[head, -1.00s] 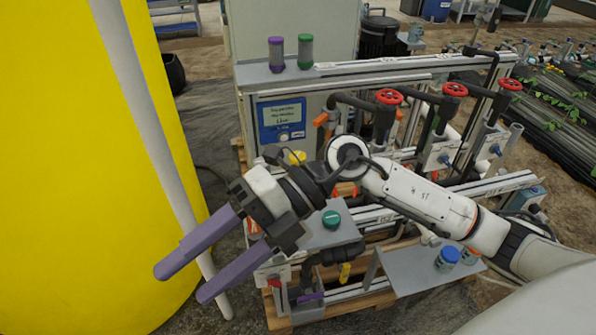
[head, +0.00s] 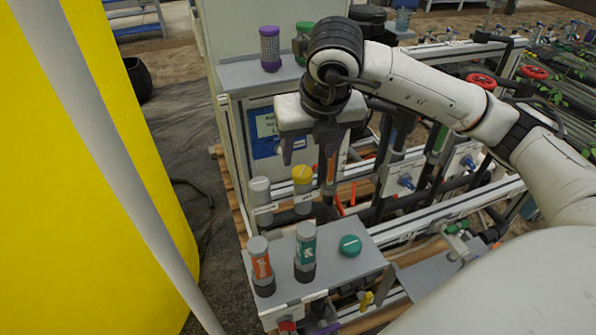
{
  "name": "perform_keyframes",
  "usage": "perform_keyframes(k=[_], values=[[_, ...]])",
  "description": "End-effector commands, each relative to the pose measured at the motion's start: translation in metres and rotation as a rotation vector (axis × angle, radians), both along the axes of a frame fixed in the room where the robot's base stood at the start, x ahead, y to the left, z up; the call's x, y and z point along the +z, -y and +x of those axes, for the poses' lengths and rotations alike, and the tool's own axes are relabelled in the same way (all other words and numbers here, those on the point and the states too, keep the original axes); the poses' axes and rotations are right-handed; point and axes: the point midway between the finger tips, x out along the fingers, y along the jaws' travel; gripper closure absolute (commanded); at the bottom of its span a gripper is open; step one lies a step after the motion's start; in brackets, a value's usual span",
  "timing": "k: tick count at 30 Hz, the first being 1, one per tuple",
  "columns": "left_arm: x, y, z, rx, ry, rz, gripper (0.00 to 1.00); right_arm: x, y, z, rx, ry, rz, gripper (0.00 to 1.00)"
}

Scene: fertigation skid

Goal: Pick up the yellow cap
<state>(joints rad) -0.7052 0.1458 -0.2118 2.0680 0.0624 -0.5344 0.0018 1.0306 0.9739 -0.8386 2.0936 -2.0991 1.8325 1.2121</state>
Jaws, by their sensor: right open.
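The yellow cap (head: 302,174) sits on top of an upright grey, white-labelled container behind the front shelf. My right gripper (head: 310,160) points down from the arm that comes in from the right. Its fingers are apart and empty, and in this view they appear just above and around the yellow cap; I cannot tell the exact height gap. My left gripper is not in view.
A grey-topped container (head: 260,188) stands left of the yellow cap. On the front shelf (head: 330,275) stand an orange-labelled bottle (head: 261,262) and a teal-labelled bottle (head: 305,245), with a teal cap (head: 350,245) beside them. A yellow tank (head: 110,180) fills the left.

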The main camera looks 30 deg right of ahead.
Motion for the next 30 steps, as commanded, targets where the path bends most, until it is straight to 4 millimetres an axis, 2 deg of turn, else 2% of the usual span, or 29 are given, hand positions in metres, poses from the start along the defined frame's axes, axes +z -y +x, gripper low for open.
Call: perform_keyframes(k=[3,7,15,25,30], values=[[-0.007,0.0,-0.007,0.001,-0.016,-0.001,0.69,-0.012,0.002,0.004,-0.001,-0.001,0.001,0.44],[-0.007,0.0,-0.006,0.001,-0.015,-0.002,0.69,-0.021,0.001,0.007,0.0,-0.001,0.001,0.44],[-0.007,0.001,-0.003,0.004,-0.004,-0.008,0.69,-0.058,0.002,0.018,0.001,-0.002,0.001,0.44],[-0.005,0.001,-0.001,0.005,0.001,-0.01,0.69,-0.064,0.003,0.021,0.003,0.001,0.002,0.44],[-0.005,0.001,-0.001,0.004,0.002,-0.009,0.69,-0.064,0.003,0.021,0.002,0.001,0.002,0.73]])
